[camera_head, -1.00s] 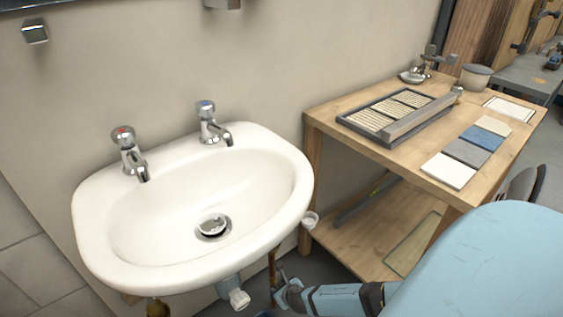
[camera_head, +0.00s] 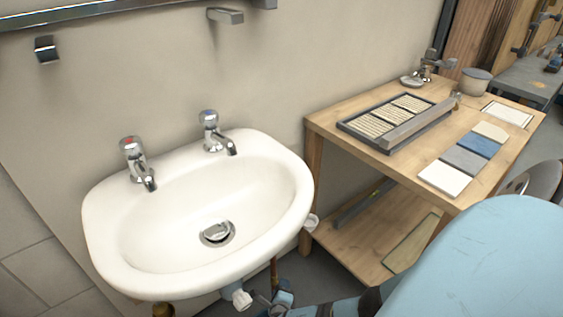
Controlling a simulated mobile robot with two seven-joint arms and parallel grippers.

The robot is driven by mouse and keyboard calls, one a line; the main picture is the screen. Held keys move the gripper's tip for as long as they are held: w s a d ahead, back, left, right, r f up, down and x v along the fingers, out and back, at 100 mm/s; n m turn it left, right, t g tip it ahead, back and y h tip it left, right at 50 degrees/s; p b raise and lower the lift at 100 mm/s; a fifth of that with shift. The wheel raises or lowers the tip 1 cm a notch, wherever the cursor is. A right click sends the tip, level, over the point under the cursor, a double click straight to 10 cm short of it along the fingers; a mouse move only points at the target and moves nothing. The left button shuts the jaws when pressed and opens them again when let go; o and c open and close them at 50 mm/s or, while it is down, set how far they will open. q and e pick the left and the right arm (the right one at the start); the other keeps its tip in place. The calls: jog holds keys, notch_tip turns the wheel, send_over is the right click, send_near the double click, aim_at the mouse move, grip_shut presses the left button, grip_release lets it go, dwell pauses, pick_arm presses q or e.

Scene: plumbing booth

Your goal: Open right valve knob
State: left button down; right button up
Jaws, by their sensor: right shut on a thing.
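The right valve knob is not clear in the head view; it is hidden under the sink, around my gripper. A copper pipe (camera_head: 274,272) runs down below the right part of the sink (camera_head: 265,165). My right gripper (camera_head: 268,303) is low at the bottom edge of the head view, beside this pipe and just right of the white drain fitting (camera_head: 241,299). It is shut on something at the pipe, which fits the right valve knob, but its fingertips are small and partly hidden. A brass part (camera_head: 163,310) shows below the sink's left side. My left gripper is not in view.
Two chrome taps, one red-marked (camera_head: 134,160) and one blue-marked (camera_head: 213,130), stand on the sink. A wooden table (camera_head: 335,125) with a tray (camera_head: 390,122) and sample tiles stands right of it. Its lower shelf (camera_head: 370,240) is close to my right arm.

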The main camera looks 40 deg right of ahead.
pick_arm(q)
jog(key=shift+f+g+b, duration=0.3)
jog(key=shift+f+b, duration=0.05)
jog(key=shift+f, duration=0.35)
pick_arm(e)
jog(key=shift+f+n+h, duration=0.1)
jog(key=shift+n+h, duration=0.4)
jog(key=shift+h, duration=0.4)
jog(key=shift+d, duration=0.1)
jog(key=o, duration=0.9)
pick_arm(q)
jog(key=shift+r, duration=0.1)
